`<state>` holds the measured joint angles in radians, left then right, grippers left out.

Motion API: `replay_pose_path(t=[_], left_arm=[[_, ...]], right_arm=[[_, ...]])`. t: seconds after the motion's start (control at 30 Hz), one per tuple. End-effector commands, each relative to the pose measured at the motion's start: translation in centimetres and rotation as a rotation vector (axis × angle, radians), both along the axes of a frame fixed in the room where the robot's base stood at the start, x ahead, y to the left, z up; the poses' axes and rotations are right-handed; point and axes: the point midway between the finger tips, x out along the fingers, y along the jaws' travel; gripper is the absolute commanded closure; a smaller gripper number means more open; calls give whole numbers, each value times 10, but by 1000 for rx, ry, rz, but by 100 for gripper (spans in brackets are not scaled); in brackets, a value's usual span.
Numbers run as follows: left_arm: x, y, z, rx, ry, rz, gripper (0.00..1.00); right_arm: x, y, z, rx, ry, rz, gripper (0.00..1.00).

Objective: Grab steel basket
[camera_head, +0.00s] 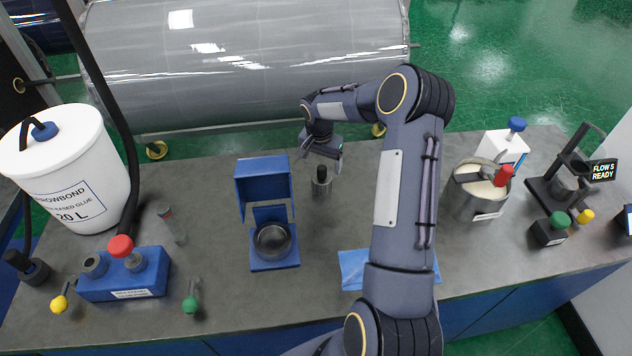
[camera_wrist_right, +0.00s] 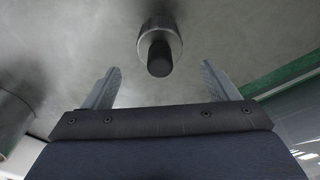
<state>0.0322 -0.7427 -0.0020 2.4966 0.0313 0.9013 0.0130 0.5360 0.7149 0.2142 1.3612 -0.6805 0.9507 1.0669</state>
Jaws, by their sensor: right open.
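A small steel cylinder (camera_head: 321,187) with a black knob or handle on top stands on the grey counter; it looks like the steel basket, though I cannot see inside it. It also shows in the right wrist view (camera_wrist_right: 165,27), ahead of the fingers and roughly centred between them. My right gripper (camera_head: 322,158) is just behind and above it in the head view. In the right wrist view the gripper (camera_wrist_right: 160,72) has its two fingers wide apart with nothing held. My left gripper is not in view.
A blue stand (camera_head: 264,180) with a dark round cup (camera_head: 272,240) is left of the cylinder. A steel pot (camera_head: 470,200) with a red-topped handle stands right of my arm. A white glue bucket (camera_head: 70,175) and blue button box (camera_head: 125,275) are at left. A large wrapped roll (camera_head: 240,60) lies behind.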

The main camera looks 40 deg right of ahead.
Motion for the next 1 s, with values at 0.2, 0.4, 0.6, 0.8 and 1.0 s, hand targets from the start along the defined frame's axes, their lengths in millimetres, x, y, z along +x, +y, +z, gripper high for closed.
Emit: replay_pose_path(t=[0.2,0.4,0.6,0.8,1.0], left_arm=[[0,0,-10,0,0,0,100],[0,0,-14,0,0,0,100],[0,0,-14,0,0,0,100],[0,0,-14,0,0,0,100],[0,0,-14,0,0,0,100]], right_arm=[[1,-2,-35,3,1,0,19],[3,-4,-50,0,-1,1,19],[3,-4,-49,0,-1,2,19],[2,-4,-49,0,-1,2,44],[3,-3,-49,0,-1,2,70]])
